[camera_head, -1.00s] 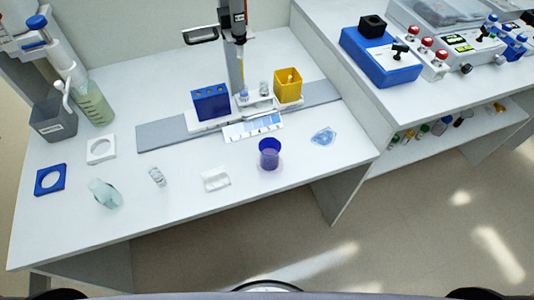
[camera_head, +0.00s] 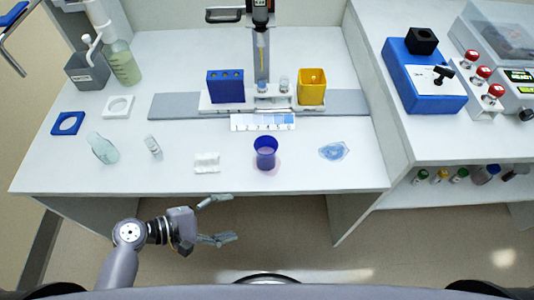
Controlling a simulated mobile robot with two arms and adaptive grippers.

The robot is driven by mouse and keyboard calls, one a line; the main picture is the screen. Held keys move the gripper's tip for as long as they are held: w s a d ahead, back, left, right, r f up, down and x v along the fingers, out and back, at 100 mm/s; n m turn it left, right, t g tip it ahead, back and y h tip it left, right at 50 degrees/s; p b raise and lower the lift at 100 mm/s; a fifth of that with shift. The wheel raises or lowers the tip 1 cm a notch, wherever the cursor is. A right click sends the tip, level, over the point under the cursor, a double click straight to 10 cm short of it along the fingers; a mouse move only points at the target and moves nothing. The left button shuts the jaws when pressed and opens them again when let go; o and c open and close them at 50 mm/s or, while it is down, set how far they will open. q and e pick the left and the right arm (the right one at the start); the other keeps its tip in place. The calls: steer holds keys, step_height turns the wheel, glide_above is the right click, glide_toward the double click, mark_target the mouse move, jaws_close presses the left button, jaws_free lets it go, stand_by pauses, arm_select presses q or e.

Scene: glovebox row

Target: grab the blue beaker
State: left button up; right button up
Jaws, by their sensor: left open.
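The blue beaker (camera_head: 265,153) stands upright on the white bench near its front edge, with a faint pinkish patch under it. It is dark blue with an open top, and nothing touches it. My left gripper (camera_head: 226,220) is open and empty in front of the bench's front edge, below and to the left of the beaker in the picture. Its fingers point to the right. My right gripper is not in view.
A clear weighing dish (camera_head: 207,163) lies left of the beaker, and a crumpled blue piece (camera_head: 334,151) lies right. Behind are a blue rack (camera_head: 225,87), a yellow box (camera_head: 312,88) and a colour strip (camera_head: 262,122).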

mark_target(256, 155)
arm_select(q)
steer(key=w+a+r+n+t+h, duration=0.3)
steer(key=w+a+r+n+t, duration=0.15)
steer(key=r+n, duration=0.5)
steer(key=shift+n+t, duration=0.25)
steer(key=shift+n, duration=0.3)
steer(key=x, duration=0.4)
steer(key=f+x, duration=0.1)
steer(key=x, duration=0.3)
steer(key=f+x, duration=0.1)
steer(key=x, duration=0.3)
steer(key=shift+w+b, duration=0.35)
steer(key=shift+w, duration=0.05)
steer(key=b+x, duration=0.1)
steer(key=x, duration=0.4)
steer(key=shift+w+d+f, duration=0.15)
steer(key=shift+w+d, duration=0.05)
steer(key=shift+d, duration=0.15)
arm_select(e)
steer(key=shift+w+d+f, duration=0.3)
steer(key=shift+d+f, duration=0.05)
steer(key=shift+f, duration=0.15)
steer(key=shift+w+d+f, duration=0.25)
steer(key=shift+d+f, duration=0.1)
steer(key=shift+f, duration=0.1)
arm_select(q)
steer(key=shift+a, duration=0.1)
steer(key=shift+c, duration=0.6)
steer(key=c, duration=1.2)
